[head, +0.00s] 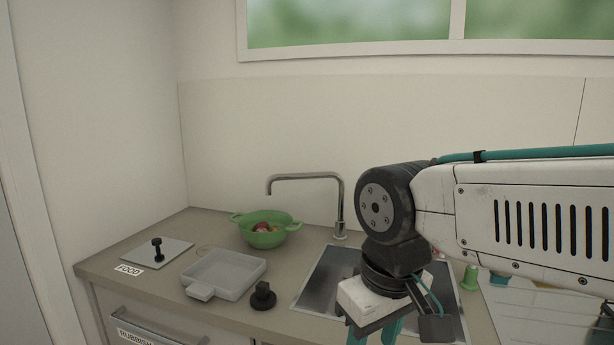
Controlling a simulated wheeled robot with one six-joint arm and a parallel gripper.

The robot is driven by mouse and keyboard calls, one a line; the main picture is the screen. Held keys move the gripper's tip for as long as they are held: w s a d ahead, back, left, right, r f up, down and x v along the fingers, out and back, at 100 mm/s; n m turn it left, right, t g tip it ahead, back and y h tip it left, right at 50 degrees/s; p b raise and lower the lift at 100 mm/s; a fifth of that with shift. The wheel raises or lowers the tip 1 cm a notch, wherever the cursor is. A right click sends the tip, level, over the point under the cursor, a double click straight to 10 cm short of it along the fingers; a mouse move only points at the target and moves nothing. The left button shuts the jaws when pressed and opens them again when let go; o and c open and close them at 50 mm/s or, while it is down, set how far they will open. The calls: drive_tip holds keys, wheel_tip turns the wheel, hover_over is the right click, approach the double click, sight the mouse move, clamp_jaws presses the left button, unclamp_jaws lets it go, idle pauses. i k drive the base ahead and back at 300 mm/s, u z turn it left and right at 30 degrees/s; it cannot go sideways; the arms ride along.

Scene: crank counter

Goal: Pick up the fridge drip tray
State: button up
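A shallow light-grey tray (228,270) with a short tab handle at its front left lies on the counter, left of the sink. It looks like the fridge drip tray, and its inside appears empty. My gripper (375,338) is at the bottom of the head view, over the sink area, right of the tray and clear of it. Its two teal fingers show apart with nothing seen between them. The fingertips are cut off by the frame's lower edge.
A black knob (263,296) stands close to the tray's right front. A green colander (265,232) with food sits behind it. The tap (340,205) rises behind the sink (325,279).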

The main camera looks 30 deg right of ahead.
sight(228, 275)
drive_tip(key=z, duration=1.25)
drive_tip(key=k, duration=0.2)
drive_tip(key=u, duration=0.85)
drive_tip(key=i, duration=0.5)
drive_tip(key=u, duration=0.05)
